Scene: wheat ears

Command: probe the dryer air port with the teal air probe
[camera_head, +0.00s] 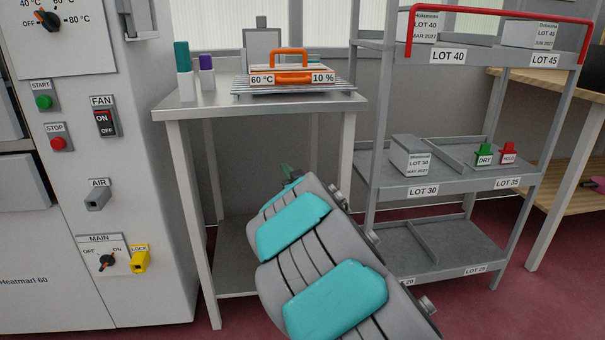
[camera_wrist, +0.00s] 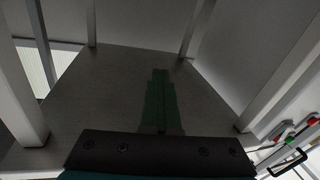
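The teal air probe (camera_head: 183,70) stands upright on the metal table, with a teal upper part and a grey lower part. The dryer's air port (camera_head: 97,197) is a grey fitting under the AIR label on the white dryer front at the left. My gripper (camera_head: 289,174) is in front of the table, below its top, and apart from both the probe and the port. Much of it is hidden behind my arm. In the wrist view its green fingers (camera_wrist: 161,100) are together, with nothing seen between them.
A purple-topped probe (camera_head: 206,75) stands just right of the teal one. An orange-handled case (camera_head: 290,77) sits on a rack on the table (camera_head: 270,103). A grey shelf unit (camera_head: 440,185) stands at the right. A yellow lock (camera_head: 140,259) juts from the dryer (camera_head: 160,180).

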